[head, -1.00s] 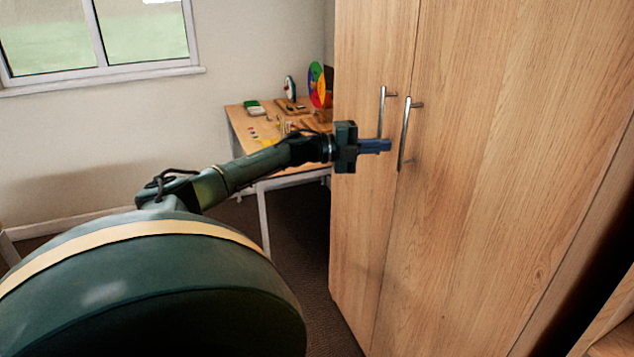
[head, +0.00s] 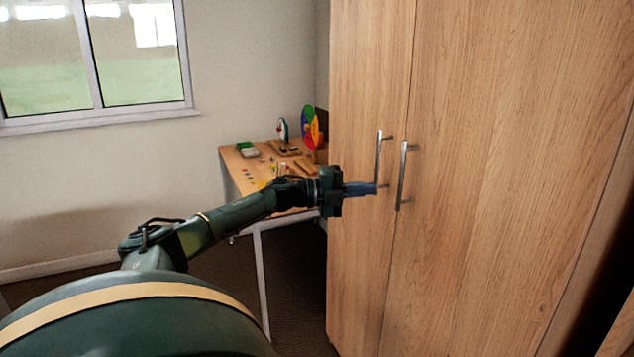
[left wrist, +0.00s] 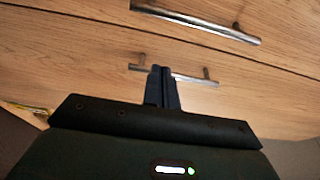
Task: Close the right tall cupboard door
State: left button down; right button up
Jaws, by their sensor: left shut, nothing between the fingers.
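The right tall cupboard door (head: 500,200) is pale wood and looks about flush with the left door (head: 360,250); I cannot tell whether it is fully shut. Its upright metal handle (head: 401,176) stands beside the left door's handle (head: 378,160). My left gripper (head: 374,188) is shut and empty, its blue fingers at the lower end of the left door's handle. In the left wrist view, the shut fingers (left wrist: 162,74) overlap one handle (left wrist: 195,78), and the other handle (left wrist: 200,22) lies beyond. I cannot tell whether they touch. My right gripper is not in view.
A wooden table (head: 232,170) with a colour wheel (head: 309,127) and small items stands behind my left arm, beside the cupboard. A window (head: 95,60) is in the wall at left. Dark floor shows between table and cupboard.

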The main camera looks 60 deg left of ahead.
pick_arm(q)
jog(key=a+b, duration=0.2)
jog(key=a, duration=0.8)
jog(key=shift+s, duration=0.25)
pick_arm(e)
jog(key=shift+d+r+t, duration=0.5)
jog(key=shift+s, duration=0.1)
